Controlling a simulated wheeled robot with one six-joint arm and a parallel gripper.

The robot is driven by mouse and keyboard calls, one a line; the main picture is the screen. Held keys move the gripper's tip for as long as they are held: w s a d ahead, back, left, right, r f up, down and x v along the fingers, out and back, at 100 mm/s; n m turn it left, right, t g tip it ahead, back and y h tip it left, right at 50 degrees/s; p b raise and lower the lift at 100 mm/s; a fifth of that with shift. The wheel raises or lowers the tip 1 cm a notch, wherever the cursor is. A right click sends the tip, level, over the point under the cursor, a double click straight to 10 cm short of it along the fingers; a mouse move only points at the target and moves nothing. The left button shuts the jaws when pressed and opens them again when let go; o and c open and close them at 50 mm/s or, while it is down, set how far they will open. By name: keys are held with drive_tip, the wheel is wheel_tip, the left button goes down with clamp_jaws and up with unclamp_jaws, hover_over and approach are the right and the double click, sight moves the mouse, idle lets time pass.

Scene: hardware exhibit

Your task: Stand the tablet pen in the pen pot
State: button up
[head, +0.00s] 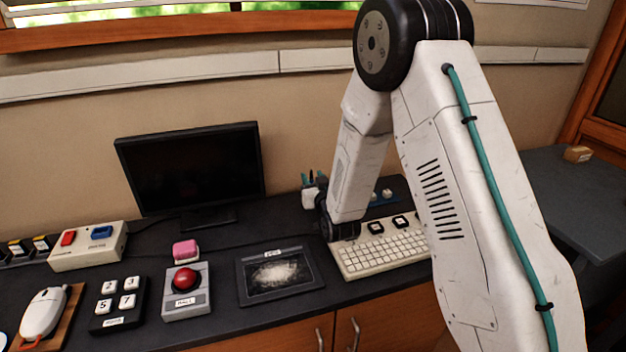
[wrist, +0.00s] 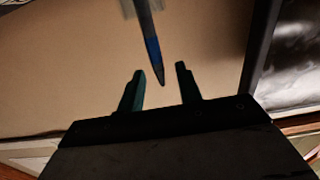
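My gripper (wrist: 160,68) is open in the wrist view, its two teal fingers spread apart. A dark pen with a blue grip (wrist: 152,45), which looks like the tablet pen, has its pointed tip in the gap between the fingers, clear of both in the picture. Its other end runs to the top edge, by a pale grey patch that may be the pot's wall. In the head view my gripper (head: 313,179) is at the back of the counter, right of the monitor, by a small whitish object (head: 309,198) that may be the pen pot. My arm partly hides this spot.
The monitor (head: 190,168) stands left of my gripper. A drawing tablet (head: 279,274) and a cream keyboard (head: 382,254) lie in front. A red-button box (head: 187,290), a pink block (head: 185,249) and a number pad (head: 118,304) are further left. The wall is close behind.

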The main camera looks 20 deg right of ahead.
drive_tip(key=s, duration=0.8)
drive_tip(key=shift+w+r, duration=0.1)
idle(0.8)
drive_tip(key=s+d+r+g, duration=0.1)
drive_tip(key=s+r+g, duration=0.6)
drive_tip(key=r, duration=0.2)
drive_tip(key=s+r+g, duration=0.2)
drive_tip(key=s+g, duration=0.1)
drive_tip(key=s, duration=0.7)
drive_tip(key=s+d+r+g, duration=0.1)
drive_tip(key=s+r+g, duration=0.2)
drive_tip(key=s, duration=0.8)
drive_tip(key=s+d+r+g, duration=0.1)
drive_tip(key=s+r+g, duration=0.2)
drive_tip(key=s, duration=0.7)
drive_tip(key=shift+s+g, duration=0.35)
drive_tip(key=shift+g, duration=0.05)
